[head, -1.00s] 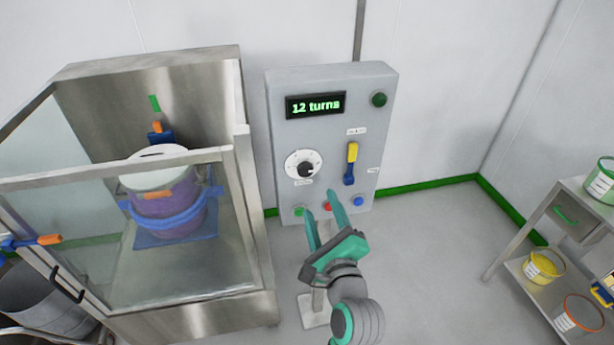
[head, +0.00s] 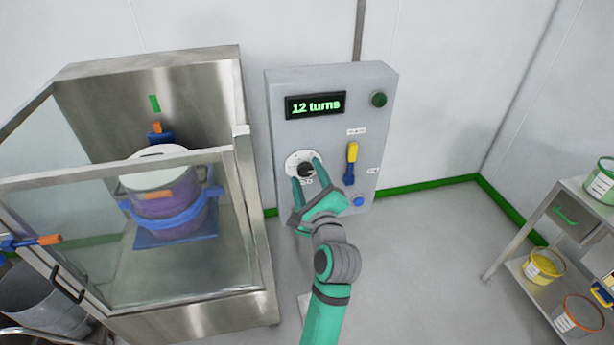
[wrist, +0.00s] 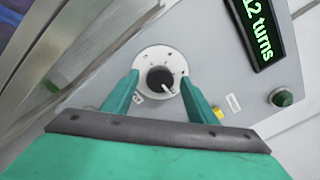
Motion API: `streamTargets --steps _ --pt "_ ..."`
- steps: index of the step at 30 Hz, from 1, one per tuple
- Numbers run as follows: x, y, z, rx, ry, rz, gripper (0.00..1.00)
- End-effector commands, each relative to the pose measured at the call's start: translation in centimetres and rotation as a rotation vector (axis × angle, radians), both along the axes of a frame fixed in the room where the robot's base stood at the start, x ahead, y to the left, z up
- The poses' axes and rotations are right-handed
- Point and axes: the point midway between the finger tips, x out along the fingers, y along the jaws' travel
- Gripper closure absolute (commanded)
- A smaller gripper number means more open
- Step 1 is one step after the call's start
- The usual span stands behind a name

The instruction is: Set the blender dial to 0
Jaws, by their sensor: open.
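The blender dial is a black knob (head: 306,170) with a white pointer on a round white plate (head: 292,161), set in a grey control panel (head: 330,135). It also shows in the wrist view as a black knob (wrist: 158,78) on its white plate (wrist: 150,56). My gripper (head: 307,170) is open, with one teal finger on each side of the knob. In the wrist view the fingers (wrist: 160,82) stand apart with visible gaps to the knob. The panel display (head: 316,105) reads "12 turns". I cannot read the dial's numbers.
The panel also has a green button (head: 379,99), a yellow and blue lever (head: 350,163) and a blue button (head: 358,201). A glass-fronted steel enclosure (head: 243,190) with a purple drum (head: 166,205) stands close on the left. A shelf cart (head: 531,222) stands far right. Floor between is clear.

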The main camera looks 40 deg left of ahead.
Motion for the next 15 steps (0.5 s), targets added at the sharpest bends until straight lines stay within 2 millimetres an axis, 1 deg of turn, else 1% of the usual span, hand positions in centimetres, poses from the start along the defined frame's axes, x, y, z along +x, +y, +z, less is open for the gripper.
streamTargets --steps 8,9,11,12,13,15 --pt "0.08 0.09 0.00 0.000 0.000 0.000 0.47" --pt "0.08 0.09 0.00 0.000 0.000 0.000 0.57" --pt "0.07 0.08 0.00 0.000 0.000 0.000 0.71" --pt "0.07 0.09 0.01 0.000 0.000 0.000 0.81" --pt "0.07 0.08 0.01 0.000 0.000 0.000 0.88" --pt "0.07 0.08 0.01 0.000 0.000 0.000 0.89"
